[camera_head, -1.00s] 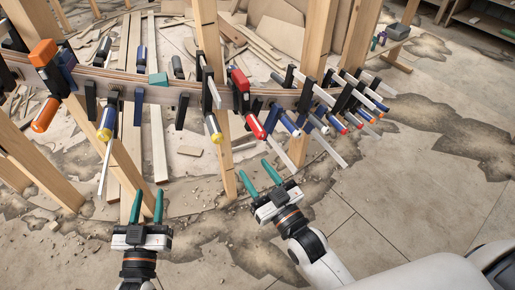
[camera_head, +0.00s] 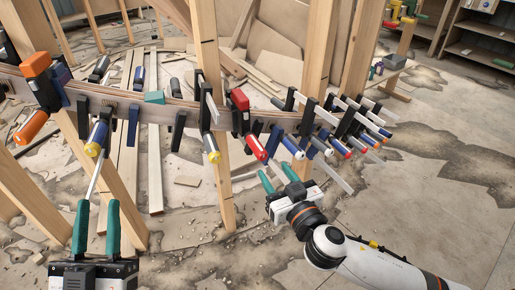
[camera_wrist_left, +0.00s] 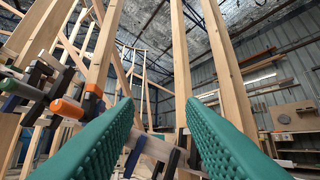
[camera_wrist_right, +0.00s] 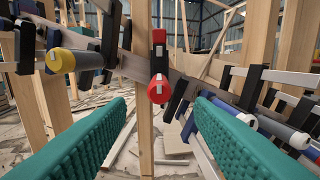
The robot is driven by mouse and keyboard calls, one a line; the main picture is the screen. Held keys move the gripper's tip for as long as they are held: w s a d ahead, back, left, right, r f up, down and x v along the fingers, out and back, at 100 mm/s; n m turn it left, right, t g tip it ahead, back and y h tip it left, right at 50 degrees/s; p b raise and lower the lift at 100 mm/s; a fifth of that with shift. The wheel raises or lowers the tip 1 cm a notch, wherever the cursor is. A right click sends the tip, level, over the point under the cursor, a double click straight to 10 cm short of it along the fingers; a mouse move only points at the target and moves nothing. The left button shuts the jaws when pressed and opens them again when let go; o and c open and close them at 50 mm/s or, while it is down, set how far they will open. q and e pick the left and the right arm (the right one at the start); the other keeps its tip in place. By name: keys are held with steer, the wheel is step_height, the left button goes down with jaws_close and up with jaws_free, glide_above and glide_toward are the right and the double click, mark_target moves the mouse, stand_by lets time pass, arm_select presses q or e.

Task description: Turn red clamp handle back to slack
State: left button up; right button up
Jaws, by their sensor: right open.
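The red clamp handle (camera_head: 256,148) hangs below the clamp's red-topped black head (camera_head: 239,103) on the curved wooden stringer (camera_head: 185,108). In the right wrist view, the red handle (camera_wrist_right: 159,89) is end-on, ahead of and between the fingers. My right gripper (camera_head: 278,177) is open and empty, just below and right of the handle, apart from it. Its green fingers (camera_wrist_right: 160,108) frame the handle in its wrist view. My left gripper (camera_head: 98,206) is open and empty at the lower left, below a blue-and-yellow clamp handle (camera_head: 96,139).
A yellow-tipped clamp handle (camera_head: 211,148) is left of the red one, and a blue handle (camera_head: 292,147) is close on its right. Several more clamps crowd the stringer's right end. Wooden posts (camera_head: 212,180) stand around it. Floor is open at the right.

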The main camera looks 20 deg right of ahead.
mark_target(258, 148)
steer(key=w, duration=0.6)
steer(key=w+a+b, duration=0.1)
steer(key=w, duration=0.2)
steer(key=shift+w+a, duration=0.15)
steer(key=shift+w, duration=0.6)
arm_select(q)
steer(key=shift+s+a+r+t+h, duration=0.1)
steer(key=shift+s+r+t+h, duration=0.4)
steer(key=shift+s+r+t, duration=0.75)
arm_select(e)
steer(key=shift+c, duration=0.2)
